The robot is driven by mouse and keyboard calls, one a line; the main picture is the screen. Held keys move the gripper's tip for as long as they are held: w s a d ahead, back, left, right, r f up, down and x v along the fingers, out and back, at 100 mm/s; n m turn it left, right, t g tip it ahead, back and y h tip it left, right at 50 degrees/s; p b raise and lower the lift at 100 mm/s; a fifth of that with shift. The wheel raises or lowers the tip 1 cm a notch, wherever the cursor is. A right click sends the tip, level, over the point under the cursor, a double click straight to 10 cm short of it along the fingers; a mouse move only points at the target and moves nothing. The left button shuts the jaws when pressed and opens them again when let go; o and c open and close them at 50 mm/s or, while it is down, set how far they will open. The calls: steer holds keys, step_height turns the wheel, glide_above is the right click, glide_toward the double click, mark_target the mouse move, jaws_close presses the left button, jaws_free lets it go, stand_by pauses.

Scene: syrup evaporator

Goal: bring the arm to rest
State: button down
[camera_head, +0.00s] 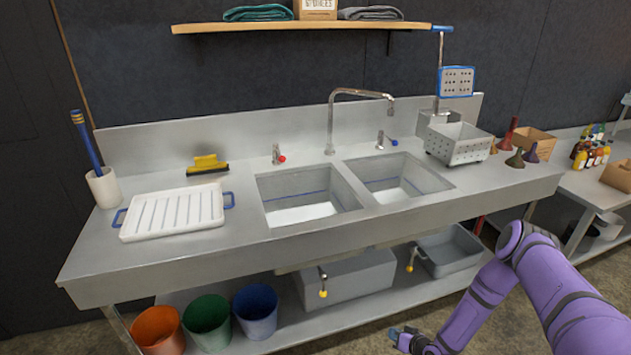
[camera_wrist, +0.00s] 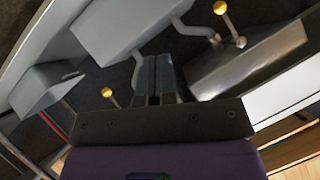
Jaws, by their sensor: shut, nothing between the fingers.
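My purple arm comes in from the lower right in the head view. My gripper (camera_head: 398,335) is low in front of the sink bench (camera_head: 260,257), below the height of its top and apart from it. In the wrist view the two dark fingers of my gripper (camera_wrist: 157,62) are side by side and closed, with nothing between them. The wrist view looks at the underside of the bench, with a grey sink basin (camera_wrist: 122,25) and two yellow-knobbed drain valves, one at the upper right (camera_wrist: 220,7) and one at the left (camera_wrist: 106,92).
The bench carries a white drainboard (camera_head: 172,214), a yellow brush (camera_head: 206,163), a perforated basket (camera_head: 460,143) and several funnels. Orange, green and blue buckets (camera_head: 255,310) and a grey tub (camera_head: 450,250) stand on the lower shelf. A side table with bottles (camera_head: 590,155) is at right.

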steer(key=w+d+r+n+g+h, duration=0.15)
steer(key=w+r, duration=0.25)
steer(key=r, duration=0.4)
steer(key=w+d+r+h, duration=0.1)
steer(key=w+d+r, duration=0.25)
steer(key=r, duration=0.45)
steer(key=w+d+r+n+h, duration=0.1)
steer(key=w+d+r, duration=0.1)
steer(key=w+r, duration=0.45)
steer(key=s+d+r+g+h, duration=0.1)
steer(key=s+r+h, duration=0.1)
steer(key=r, duration=1.2)
steer(key=s+d+r+h, duration=0.1)
steer(key=s+r, duration=0.1)
steer(key=r, duration=1.1)
steer(key=s+a+r+m+g+h, duration=0.1)
steer(key=s+r, duration=0.7)
steer(key=r, duration=0.3)
steer(key=s+a+r+m+h, duration=0.1)
steer(key=s+r, duration=0.8)
steer(key=r, duration=0.2)
steer(key=s+a+r, duration=0.1)
steer(key=s+r, duration=0.1)
steer(key=s, duration=1)
steer(key=s+a+r+m+g+y, duration=0.1)
steer(key=s+a+r, duration=0.1)
steer(key=s, duration=1)
steer(key=shift+a+r, duration=0.3)
steer(key=shift+r, duration=0.55)
